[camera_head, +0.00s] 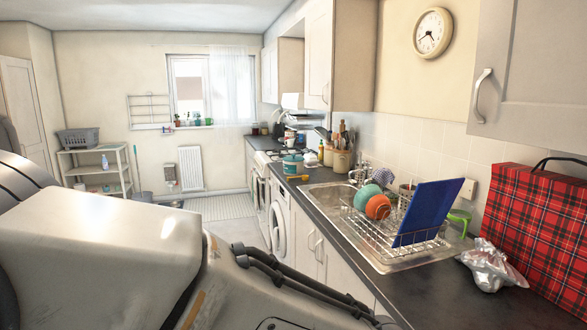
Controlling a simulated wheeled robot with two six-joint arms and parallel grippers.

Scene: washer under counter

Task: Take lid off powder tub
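A small teal-and-white tub (293,166), which looks like the powder tub, stands on the dark counter beyond the sink, above the washer. Its top looks pale, but it is too small to tell how the lid sits. A large pale arm link of mine fills the lower left of the view. Neither of my grippers shows, so I cannot see whether they are open or shut.
The washer (279,224) has a round door under the counter. A steel sink (326,197) and dish rack (385,226) with bowls and a blue board (428,211) stand nearer. A red tartan bag (535,225) and crumpled foil (491,266) occupy the near right counter.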

